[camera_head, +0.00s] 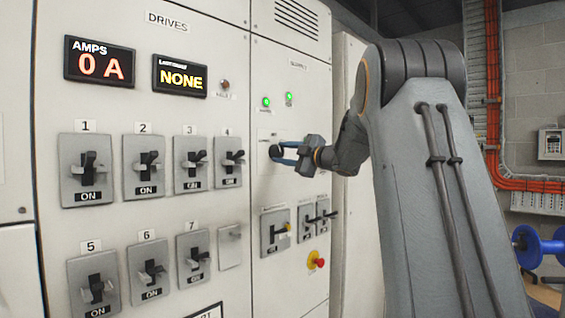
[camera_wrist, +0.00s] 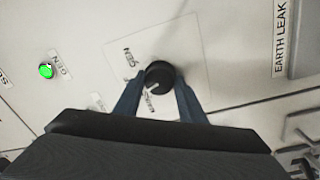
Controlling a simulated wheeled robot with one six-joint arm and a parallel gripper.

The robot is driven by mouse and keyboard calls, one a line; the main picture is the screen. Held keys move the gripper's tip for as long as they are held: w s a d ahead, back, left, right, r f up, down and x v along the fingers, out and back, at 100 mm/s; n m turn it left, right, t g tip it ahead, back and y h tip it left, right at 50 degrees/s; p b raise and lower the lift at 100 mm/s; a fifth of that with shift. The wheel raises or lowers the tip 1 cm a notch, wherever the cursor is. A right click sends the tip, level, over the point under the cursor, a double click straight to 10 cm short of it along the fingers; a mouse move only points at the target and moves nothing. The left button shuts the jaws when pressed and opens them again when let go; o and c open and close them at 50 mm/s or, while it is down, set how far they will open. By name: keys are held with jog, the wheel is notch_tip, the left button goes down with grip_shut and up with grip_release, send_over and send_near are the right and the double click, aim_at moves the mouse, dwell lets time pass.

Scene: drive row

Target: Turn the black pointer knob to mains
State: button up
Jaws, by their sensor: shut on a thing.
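The black pointer knob (camera_wrist: 160,75) is on a pale square plate on the cabinet front. In the wrist view its pale pointer mark aims down and to the left in the picture, towards a small label near its lower side. A label that seems to read GEN (camera_wrist: 131,57) is at its upper left. In the head view the knob (camera_head: 276,151) is small and partly covered. My gripper (camera_wrist: 158,95) is shut on the knob, with one blue finger on each side of it.
Two lit green lamps (camera_head: 266,102) are above the knob. Switch handles (camera_head: 283,228) and a red-and-yellow button (camera_head: 317,262) are below it. Several numbered breakers (camera_head: 88,169) and displays fill the panels at left.

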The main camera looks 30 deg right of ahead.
jog(key=n+b, duration=0.3)
jog(key=n, duration=0.1)
jog(key=shift+n+y+b, duration=0.3)
jog(key=shift+n+b, duration=0.65)
jog(key=shift+n, duration=0.25)
jog(key=shift+r+n, duration=0.1)
jog(key=shift+n, duration=0.2)
jog(key=o, duration=1)
jog(key=shift+o, duration=0.2)
jog(key=b+v, duration=0.1)
jog(key=v, duration=0.6)
jog(key=shift+s+d, duration=0.15)
jog(key=shift+s, duration=0.2)
